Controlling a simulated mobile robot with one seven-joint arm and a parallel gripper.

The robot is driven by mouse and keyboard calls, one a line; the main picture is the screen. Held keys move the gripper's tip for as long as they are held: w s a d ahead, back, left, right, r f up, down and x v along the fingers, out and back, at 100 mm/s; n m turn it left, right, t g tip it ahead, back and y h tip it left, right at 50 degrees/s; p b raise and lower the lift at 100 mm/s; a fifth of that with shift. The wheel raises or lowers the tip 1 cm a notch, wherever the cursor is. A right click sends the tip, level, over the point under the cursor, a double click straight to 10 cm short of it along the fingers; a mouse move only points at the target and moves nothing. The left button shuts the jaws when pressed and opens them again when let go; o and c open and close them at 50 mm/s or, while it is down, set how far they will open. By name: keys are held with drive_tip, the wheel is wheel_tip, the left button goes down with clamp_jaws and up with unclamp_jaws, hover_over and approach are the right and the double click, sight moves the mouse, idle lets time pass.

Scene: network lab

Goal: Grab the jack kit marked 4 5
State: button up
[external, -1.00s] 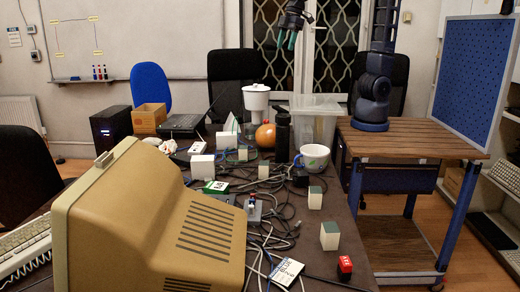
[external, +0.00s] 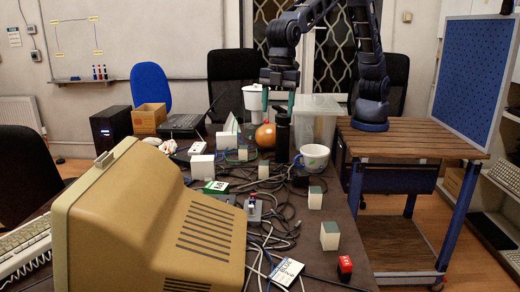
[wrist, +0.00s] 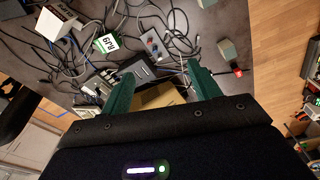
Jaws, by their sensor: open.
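No marking 4 5 can be read in either view, so I cannot tell which item is the jack kit. The grey box also shows in the wrist view (wrist: 157,44). My gripper (external: 278,102) is open and empty, its green fingers pointing down above the table's far part, near the black bottle (external: 282,138). The fingers show in the wrist view (wrist: 160,88).
Tangled cables (external: 272,218) cover mid-table. A beige monitor (external: 150,225) fills the near left. A green-and-white box (external: 216,187), blue-white card (external: 286,272), white cup (external: 314,156), orange ball (external: 265,136) and clear bin (external: 316,128) stand around. A slatted wooden cart (external: 420,140) is at right.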

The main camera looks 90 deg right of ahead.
drive_tip(key=s+a+f+n, duration=0.3)
drive_tip(key=s+a+f, duration=0.4)
drive_tip(key=a+f, duration=0.5)
drive_tip(key=n, duration=0.2)
hover_over(331, 227)
drive_tip(key=shift+g+h, duration=0.4)
drive_tip(key=f, duration=0.7)
drive_tip(key=shift+w+a+f, duration=0.15)
drive_tip(key=shift+a+f, duration=0.15)
drive_tip(key=shift+f, duration=0.1)
drive_tip(key=shift+s+a+f, duration=0.15)
drive_tip(key=shift+s+f, duration=0.05)
drive_tip(key=shift+f, duration=0.35)
wheel_tip(331, 227, down, 5)
drive_tip(key=shift+r, duration=0.1)
drive_tip(key=shift+w+d+f, duration=0.1)
drive_tip(key=shift+d+f, duration=0.1)
drive_tip(key=shift+f, duration=1.1)
drive_tip(key=shift+d+f, duration=0.2)
drive_tip(key=shift+f, duration=1.1)
drive_tip(key=shift+c, duration=0.2)
drive_tip(key=c, duration=1.1)
